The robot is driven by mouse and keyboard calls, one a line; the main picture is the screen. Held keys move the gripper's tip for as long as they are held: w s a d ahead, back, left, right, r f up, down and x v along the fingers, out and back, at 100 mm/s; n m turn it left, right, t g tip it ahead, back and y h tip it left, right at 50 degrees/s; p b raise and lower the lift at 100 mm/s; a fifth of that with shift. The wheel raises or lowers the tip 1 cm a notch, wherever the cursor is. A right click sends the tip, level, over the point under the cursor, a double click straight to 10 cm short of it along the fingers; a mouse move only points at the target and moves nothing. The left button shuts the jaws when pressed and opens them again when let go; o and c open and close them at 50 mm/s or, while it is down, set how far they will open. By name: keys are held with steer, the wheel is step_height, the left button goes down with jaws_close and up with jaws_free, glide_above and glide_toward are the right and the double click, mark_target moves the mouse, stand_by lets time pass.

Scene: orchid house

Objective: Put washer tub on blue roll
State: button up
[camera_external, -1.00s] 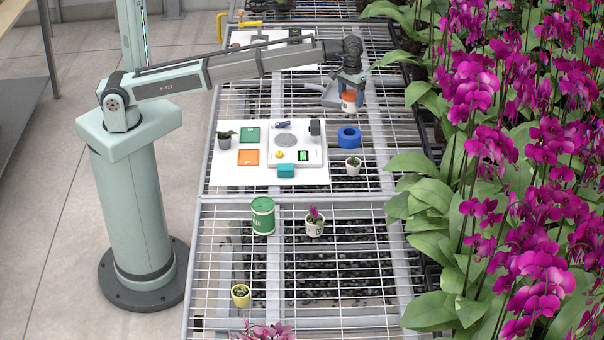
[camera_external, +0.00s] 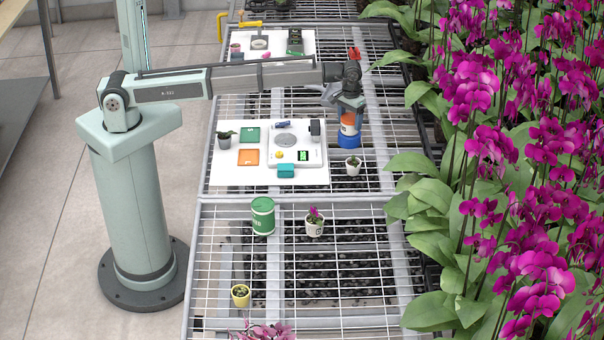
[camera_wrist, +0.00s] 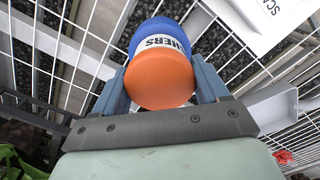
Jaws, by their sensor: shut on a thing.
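The washer tub (camera_external: 348,120) has an orange lid and a white label. My gripper (camera_external: 348,125) points down and is shut on the tub from both sides. In the wrist view the orange lid (camera_wrist: 160,80) is between the fingers, with part of the label showing. The blue roll (camera_external: 348,141) lies on the wire bench directly below the tub. It also shows beyond the tub in the wrist view (camera_wrist: 150,29). The tub is upright and lined up over the roll. Its lower edge meets the roll in the picture; I cannot tell if they touch.
A white board (camera_external: 230,174) with a scale and small items lies left of the roll. A small white plant pot (camera_external: 353,168) stands just in front. A green tin (camera_external: 263,217) and another potted plant (camera_external: 314,224) stand nearer. Orchids (camera_external: 490,180) crowd the right side.

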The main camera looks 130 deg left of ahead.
mark_target(349, 119)
steer(key=shift+f, duration=0.1)
steer(key=o, duration=1.1)
step_height(349, 119, up, 12)
steer(key=shift+r, duration=0.1)
stand_by(0.3)
